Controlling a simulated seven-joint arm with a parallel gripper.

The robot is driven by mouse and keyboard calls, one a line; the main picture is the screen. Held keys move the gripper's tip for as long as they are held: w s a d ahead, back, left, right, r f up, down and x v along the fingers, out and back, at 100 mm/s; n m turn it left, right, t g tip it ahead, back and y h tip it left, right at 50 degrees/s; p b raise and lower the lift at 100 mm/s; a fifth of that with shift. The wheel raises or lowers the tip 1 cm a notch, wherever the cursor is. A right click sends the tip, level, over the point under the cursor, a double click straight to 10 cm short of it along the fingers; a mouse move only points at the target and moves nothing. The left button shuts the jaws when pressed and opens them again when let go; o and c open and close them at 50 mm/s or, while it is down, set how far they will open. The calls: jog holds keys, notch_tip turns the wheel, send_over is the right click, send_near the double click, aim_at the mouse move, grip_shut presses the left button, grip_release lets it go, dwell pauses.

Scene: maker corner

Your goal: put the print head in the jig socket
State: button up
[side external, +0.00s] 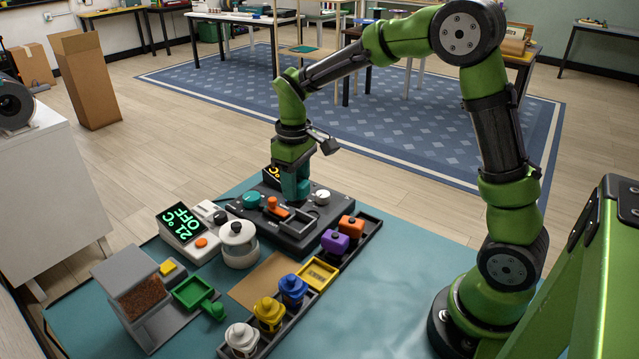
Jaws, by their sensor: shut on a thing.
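My gripper (295,190) points straight down over the back of a black station (316,229), beside its small orange-lit display (271,174). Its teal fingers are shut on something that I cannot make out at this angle. The station carries an orange lever (273,204), a white knob (322,197), a teal knob (251,200) and a grey slotted part. I cannot tell which part is the jig socket, or whether the held thing touches the station.
A dark rack holds white (242,338), yellow (269,312) and blue (292,289) lidded pots. A white lidded pot (238,242) and a device with a green display (183,224) stand left. A hopper (139,294) and green scoop (195,292) are farther left. The teal mat (375,310) is clear at right.

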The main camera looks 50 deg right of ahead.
aim_at(297, 205)
jog(key=shift+f, duration=3)
jog(key=shift+f, duration=0.5)
jog(key=o, duration=1.2)
jog(key=shift+r, duration=0.1)
jog(key=shift+r, duration=3.4)
